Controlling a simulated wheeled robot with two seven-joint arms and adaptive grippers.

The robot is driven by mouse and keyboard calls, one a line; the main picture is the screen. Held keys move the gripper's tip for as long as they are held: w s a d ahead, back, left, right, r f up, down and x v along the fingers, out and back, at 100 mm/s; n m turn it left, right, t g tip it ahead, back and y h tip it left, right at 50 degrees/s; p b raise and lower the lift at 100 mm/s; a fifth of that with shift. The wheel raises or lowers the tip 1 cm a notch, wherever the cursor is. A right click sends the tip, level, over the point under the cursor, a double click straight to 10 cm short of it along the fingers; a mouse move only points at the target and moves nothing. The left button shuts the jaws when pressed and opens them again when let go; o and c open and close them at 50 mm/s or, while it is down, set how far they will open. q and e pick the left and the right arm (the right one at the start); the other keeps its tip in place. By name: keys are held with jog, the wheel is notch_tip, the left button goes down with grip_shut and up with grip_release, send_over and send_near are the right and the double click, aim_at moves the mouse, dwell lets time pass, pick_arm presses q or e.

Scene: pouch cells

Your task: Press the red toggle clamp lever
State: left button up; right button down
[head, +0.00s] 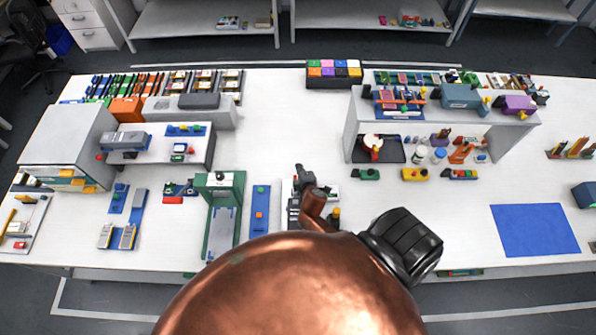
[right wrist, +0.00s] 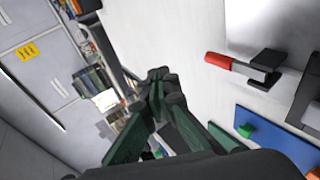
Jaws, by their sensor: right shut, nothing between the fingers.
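The red-tipped lever (right wrist: 217,60) lies on the right of the right wrist view, its metal bar running into a dark bracket (right wrist: 264,70) over a white surface. I cannot pick it out surely in the head view. My right gripper (right wrist: 160,76) has its dark green fingers together and empty, left of the lever and apart from it. In the head view my right gripper (head: 302,180) is over the middle of the table, partly hidden by my copper-coloured arm. My left gripper is not in view.
The white table (head: 465,222) holds a green-framed press (head: 222,178), a blue board with an orange block (head: 260,210) and a raised shelf (head: 350,125) at right. A blue mat (head: 535,230) is empty. A blue plate (right wrist: 275,140) lies below the lever in the wrist view.

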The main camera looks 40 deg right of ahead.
notch_tip(320, 180, up, 8)
jog(key=s+d, duration=0.1)
jog(key=shift+d+f, duration=0.1)
jog(key=shift+d, duration=0.05)
dwell(0.5)
